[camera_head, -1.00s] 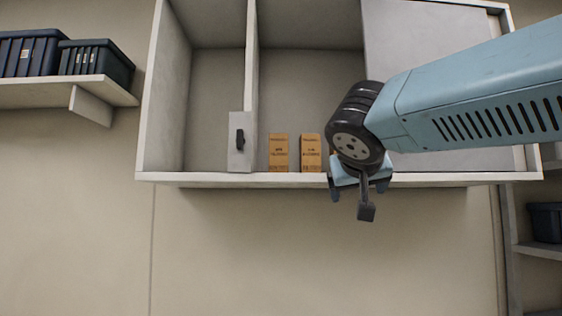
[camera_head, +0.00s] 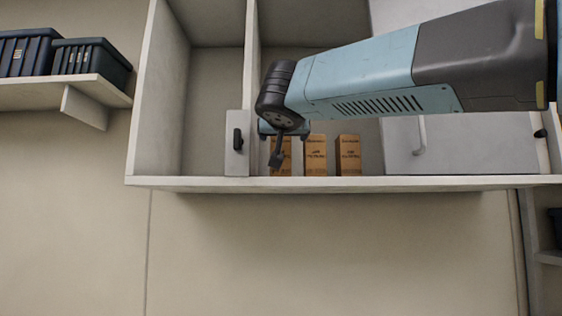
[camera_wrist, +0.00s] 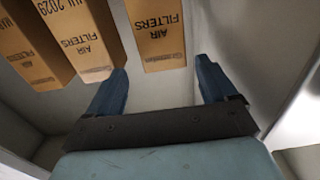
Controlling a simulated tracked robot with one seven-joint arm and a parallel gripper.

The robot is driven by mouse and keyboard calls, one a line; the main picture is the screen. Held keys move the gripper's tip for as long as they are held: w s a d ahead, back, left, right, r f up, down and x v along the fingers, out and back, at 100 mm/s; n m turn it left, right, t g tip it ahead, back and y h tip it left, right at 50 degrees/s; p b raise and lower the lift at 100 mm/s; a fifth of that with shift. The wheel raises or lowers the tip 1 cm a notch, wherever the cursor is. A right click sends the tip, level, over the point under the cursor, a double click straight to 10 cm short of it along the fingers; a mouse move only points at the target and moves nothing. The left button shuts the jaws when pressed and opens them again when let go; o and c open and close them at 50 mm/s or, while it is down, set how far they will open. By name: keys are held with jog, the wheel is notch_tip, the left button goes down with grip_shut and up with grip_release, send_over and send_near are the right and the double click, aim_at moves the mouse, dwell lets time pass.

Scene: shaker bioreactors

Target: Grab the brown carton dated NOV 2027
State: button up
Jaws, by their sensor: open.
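Three brown cartons stand side by side in the middle compartment: a left one (camera_head: 287,160), a middle one (camera_head: 316,156) and a right one (camera_head: 348,156). My gripper (camera_head: 285,130) is in front of the left carton and partly covers it. The wrist view shows the cartons upside down, marked AIR FILTERS. There my open gripper (camera_wrist: 160,85) faces the rightmost carton (camera_wrist: 157,38), which lies beyond the fingertips with nothing between them. The middle carton there (camera_wrist: 88,42) shows a date ending in 2029. I cannot read NOV 2027 on any carton.
A grey panel with a black handle (camera_head: 237,145) stands just left of the cartons. The cabinet's front edge (camera_head: 400,183) runs below them. A light door panel with a handle (camera_head: 420,135) is at the right. Dark bins (camera_head: 90,60) sit on a shelf at far left.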

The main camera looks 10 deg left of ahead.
jog(key=shift+a+x, duration=0.1)
jog(key=shift+x, duration=1.45)
jog(key=shift+a+x, duration=0.15)
jog(key=shift+x, duration=1.4)
jog(key=c, duration=1.4)
jog(key=shift+s, duration=0.1)
jog(key=shift+c, duration=0.2)
